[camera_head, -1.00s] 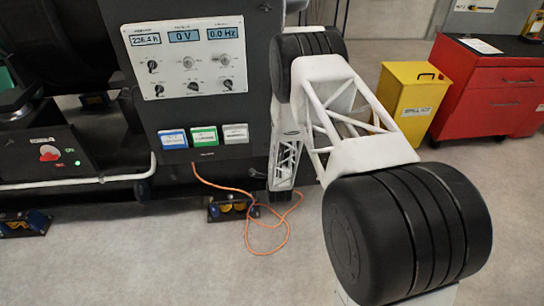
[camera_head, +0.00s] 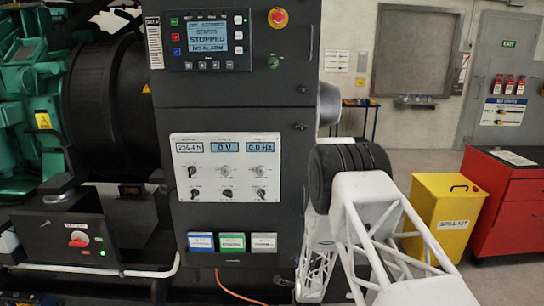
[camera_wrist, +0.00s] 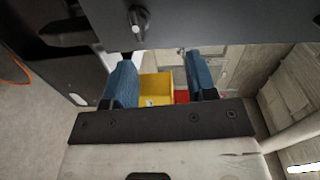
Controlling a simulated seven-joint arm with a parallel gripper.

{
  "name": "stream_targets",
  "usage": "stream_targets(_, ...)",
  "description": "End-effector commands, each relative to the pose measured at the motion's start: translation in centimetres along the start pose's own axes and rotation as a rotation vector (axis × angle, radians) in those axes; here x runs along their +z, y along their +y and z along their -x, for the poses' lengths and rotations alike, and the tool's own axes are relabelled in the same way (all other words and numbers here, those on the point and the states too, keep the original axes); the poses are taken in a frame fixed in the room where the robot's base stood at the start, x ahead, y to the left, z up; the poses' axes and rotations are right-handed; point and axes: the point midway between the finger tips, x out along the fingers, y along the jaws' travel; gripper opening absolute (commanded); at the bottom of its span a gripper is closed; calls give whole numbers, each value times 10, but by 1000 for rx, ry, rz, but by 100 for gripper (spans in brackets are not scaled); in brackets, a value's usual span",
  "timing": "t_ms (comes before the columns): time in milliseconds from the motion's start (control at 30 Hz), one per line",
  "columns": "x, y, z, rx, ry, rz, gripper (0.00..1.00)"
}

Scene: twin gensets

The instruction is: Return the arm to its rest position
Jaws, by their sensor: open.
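My white lattice arm (camera_head: 365,230) with its black joint stands at the right of the control cabinet (camera_head: 237,120) in the head view. My gripper is out of sight there. In the wrist view my gripper (camera_wrist: 160,82) shows two blue fingers set wide apart, with nothing held between them. The yellow spill kit bin and something red show in the background beyond the gap between the fingers. A dark panel with a black knob (camera_wrist: 140,20) crosses the top of the wrist view, near the fingers. I cannot tell how far it is from them.
The cabinet carries a display reading STOPPED, a red emergency button (camera_head: 278,17) and a white meter panel (camera_head: 228,168). The yellow spill kit bin (camera_head: 445,218) and red tool cabinet (camera_head: 510,205) stand to the right. A green engine (camera_head: 30,110) is at left.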

Motion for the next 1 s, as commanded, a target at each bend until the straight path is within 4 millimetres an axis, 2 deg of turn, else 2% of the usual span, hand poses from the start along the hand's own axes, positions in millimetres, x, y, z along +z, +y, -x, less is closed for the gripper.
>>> stream_targets(33, -2, -15, -2, 13, -1, 18, 52)
stream_targets(200, -7, -59, -1, 91, -14, 108, 52)
stream_targets(467, -16, -126, 15, 220, -52, 258, 52)
stream_targets(767, -28, -199, 53, 361, -118, 429, 52)
stream_targets(1000, -37, -251, 98, 467, -189, 564, 52)
